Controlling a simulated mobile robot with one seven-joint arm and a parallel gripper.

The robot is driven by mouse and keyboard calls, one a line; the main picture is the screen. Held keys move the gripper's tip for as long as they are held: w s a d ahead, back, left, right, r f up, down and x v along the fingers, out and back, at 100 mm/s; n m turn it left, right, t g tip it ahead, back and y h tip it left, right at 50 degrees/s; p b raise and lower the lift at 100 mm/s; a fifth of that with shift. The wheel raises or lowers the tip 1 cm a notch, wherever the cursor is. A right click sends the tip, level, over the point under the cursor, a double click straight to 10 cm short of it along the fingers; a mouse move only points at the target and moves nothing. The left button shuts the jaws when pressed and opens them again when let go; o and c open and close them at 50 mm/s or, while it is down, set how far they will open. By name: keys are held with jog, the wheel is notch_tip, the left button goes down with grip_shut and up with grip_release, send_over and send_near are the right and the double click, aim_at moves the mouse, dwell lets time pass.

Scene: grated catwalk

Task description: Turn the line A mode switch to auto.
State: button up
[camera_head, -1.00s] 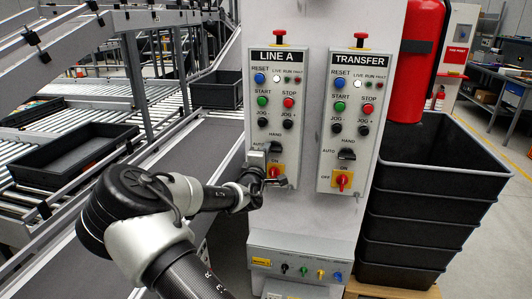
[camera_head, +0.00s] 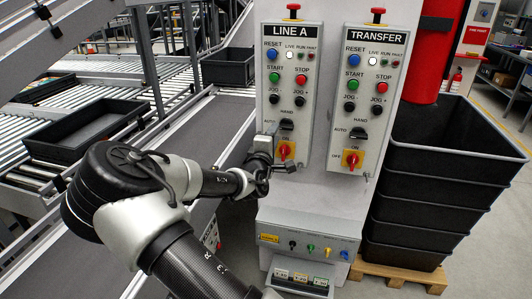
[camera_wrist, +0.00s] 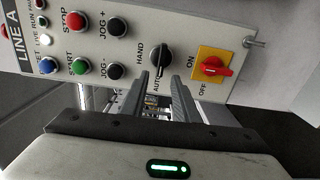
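The LINE A mode switch (camera_head: 287,125) is a black knob on the grey LINE A panel (camera_head: 265,75), with HAND printed above it and AUTO to its left. In the wrist view the panel appears turned sideways. There the knob (camera_wrist: 162,57) has its bar roughly in line with the AUTO label; I cannot tell which end points. My gripper (camera_wrist: 158,80) is open and empty, its fingertips either side of the AUTO label, just below the knob in that picture. In the head view my gripper (camera_head: 267,143) is beside the knob's lower left, its fingers partly hidden.
A red rotary switch on a yellow plate (camera_head: 285,150) is right below the mode switch; it also shows in the wrist view (camera_wrist: 213,67). Jog buttons (camera_head: 299,100) sit above. The TRANSFER panel (camera_head: 373,60) stands to the right. A lower box (camera_head: 310,227) juts out below.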

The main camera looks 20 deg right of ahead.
jog(key=v, duration=1.3)
